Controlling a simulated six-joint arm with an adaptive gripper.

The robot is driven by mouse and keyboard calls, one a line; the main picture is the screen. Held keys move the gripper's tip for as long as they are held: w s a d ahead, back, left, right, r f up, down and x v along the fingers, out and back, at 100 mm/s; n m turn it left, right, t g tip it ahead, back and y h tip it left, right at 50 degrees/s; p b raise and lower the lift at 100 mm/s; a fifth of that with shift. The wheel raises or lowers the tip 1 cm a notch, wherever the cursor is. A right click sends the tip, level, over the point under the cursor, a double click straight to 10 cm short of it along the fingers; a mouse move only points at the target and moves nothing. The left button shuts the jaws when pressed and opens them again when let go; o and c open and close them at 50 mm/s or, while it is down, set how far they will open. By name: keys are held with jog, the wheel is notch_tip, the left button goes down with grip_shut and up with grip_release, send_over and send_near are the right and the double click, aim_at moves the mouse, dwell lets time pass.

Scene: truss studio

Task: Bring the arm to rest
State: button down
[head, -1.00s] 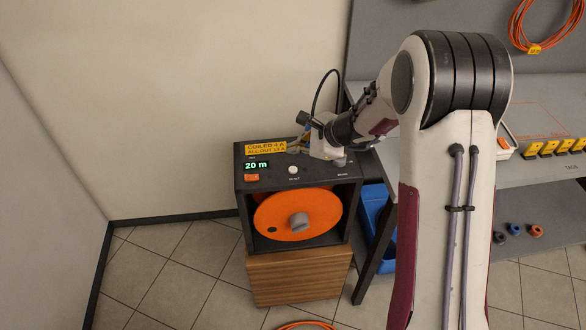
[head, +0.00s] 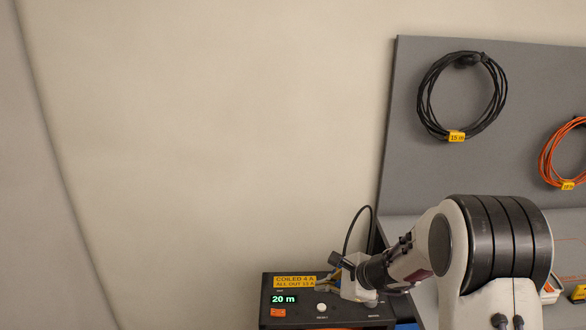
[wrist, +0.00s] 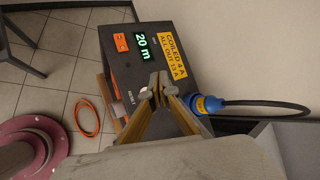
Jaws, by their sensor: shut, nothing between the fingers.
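My gripper (wrist: 154,87) is shut and empty in the wrist view, its fingertips together in front of the top of a black reel box (wrist: 183,50). In the head view my arm reaches in from the right, and its wrist end is over the right side of the box (head: 345,309). I cannot tell how far the fingertips are from the box top. The box has a green display (head: 284,299) reading 20 m, a yellow label (head: 294,281) and a pale round button (head: 321,307).
In the wrist view a blue connector (wrist: 205,103) with a black cable stands beside my fingers. An orange cable loop (wrist: 86,117) lies on the tiled floor. A grey board (head: 400,150) holds a black cable coil (head: 421,95) and an orange one (head: 545,165).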

jog(key=s+a+r+n+g, duration=0.2)
jog(key=s+n+g, duration=0.45)
jog(key=s, duration=0.95)
jog(key=s+d+r+n+t+h, duration=0.1)
jog(key=s+d+r+n+h, duration=0.1)
jog(key=s, duration=0.6)
jog(key=s+d+r+n+t+h, duration=0.2)
jog(key=s+d+r+n, duration=0.2)
jog(key=s+r, duration=0.4)
jog(key=s+d+r+n+t+h, duration=0.2)
jog(key=s+d+r+n, duration=0.1)
jog(key=s+r+n, duration=0.2)
jog(key=s+r, duration=0.1)
jog(key=s, duration=0.1)
jog(key=shift+s+d+n, duration=0.2)
jog(key=shift+s+n, duration=0.15)
jog(key=shift+s, duration=0.05)
dwell(1.3)
